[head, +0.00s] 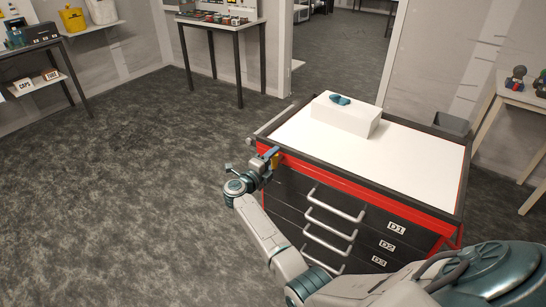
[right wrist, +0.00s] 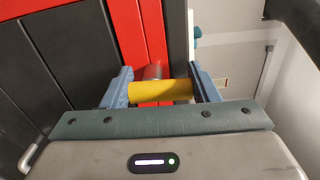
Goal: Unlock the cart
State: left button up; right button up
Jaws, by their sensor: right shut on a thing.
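The cart (head: 404,163) is red and black with a white top and drawers labelled D1, D2 and D3. My right gripper (head: 272,156) is at the cart's front left corner, below the top edge. In the right wrist view its two blue fingers are shut on a yellow piece (right wrist: 160,91), one finger at each end. The yellow piece sits in front of a small silvery round part on the red cart front (right wrist: 128,35); whether it is turned I cannot tell. My left gripper is not in view.
A white box (head: 345,119) with a small teal object (head: 339,99) stands on the cart top. Silver drawer handles (head: 335,203) stick out from the front. A side table (head: 523,96) stands at the right. The floor left of the cart is clear.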

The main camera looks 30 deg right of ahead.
jog(key=shift+n, duration=0.4)
jog(key=o, duration=1)
jog(key=b+v, duration=0.2)
jog(key=v, duration=0.9)
jog(key=shift+f+b, duration=0.1)
jog(key=shift+b, duration=0.25)
